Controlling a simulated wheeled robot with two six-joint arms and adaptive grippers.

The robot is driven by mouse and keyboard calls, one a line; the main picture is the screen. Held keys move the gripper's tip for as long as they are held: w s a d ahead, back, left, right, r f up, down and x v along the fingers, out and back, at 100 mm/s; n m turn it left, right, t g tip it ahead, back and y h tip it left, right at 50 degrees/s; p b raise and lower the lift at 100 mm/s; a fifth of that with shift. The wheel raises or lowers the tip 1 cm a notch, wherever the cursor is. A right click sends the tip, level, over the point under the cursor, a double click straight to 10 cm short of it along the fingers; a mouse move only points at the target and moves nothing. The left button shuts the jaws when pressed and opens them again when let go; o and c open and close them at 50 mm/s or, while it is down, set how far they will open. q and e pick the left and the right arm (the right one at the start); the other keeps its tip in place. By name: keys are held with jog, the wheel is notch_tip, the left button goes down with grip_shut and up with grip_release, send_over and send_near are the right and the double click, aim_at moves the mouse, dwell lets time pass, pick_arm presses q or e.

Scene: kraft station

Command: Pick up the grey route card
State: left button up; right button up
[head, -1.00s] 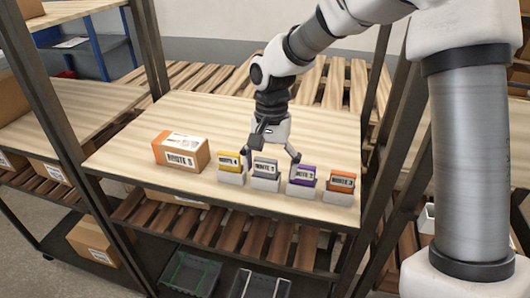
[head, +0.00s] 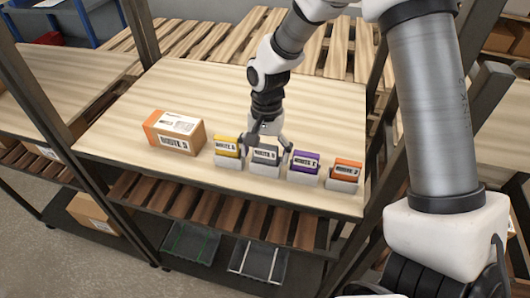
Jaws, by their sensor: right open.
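The grey route card (head: 265,155) stands upright in a white holder (head: 265,170) near the shelf's front edge, second from the left in a row of cards. My right gripper (head: 268,143) is right behind and above it, pointing down, with its fingers open and spread to either side of the card. I cannot tell whether the fingers touch it. The card's top edge is partly hidden by the gripper. My left gripper is not in view.
A yellow card (head: 228,148) stands close on the left, a purple card (head: 305,161) and an orange card (head: 346,170) on the right. A cardboard box (head: 176,134) sits further left. Dark shelf posts (head: 375,165) flank the wooden shelf (head: 205,95). The shelf behind is clear.

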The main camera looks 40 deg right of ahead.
jog(key=shift+s+a+r, duration=0.15)
jog(key=shift+s, duration=0.05)
jog(key=shift+c, duration=0.7)
jog(key=shift+s+a+r, duration=0.1)
jog(key=shift+s+r, duration=0.05)
jog(key=shift+s, duration=0.15)
jog(key=c, duration=1)
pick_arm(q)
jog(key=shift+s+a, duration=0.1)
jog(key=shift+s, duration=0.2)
pick_arm(e)
jog(key=shift+w, duration=0.15)
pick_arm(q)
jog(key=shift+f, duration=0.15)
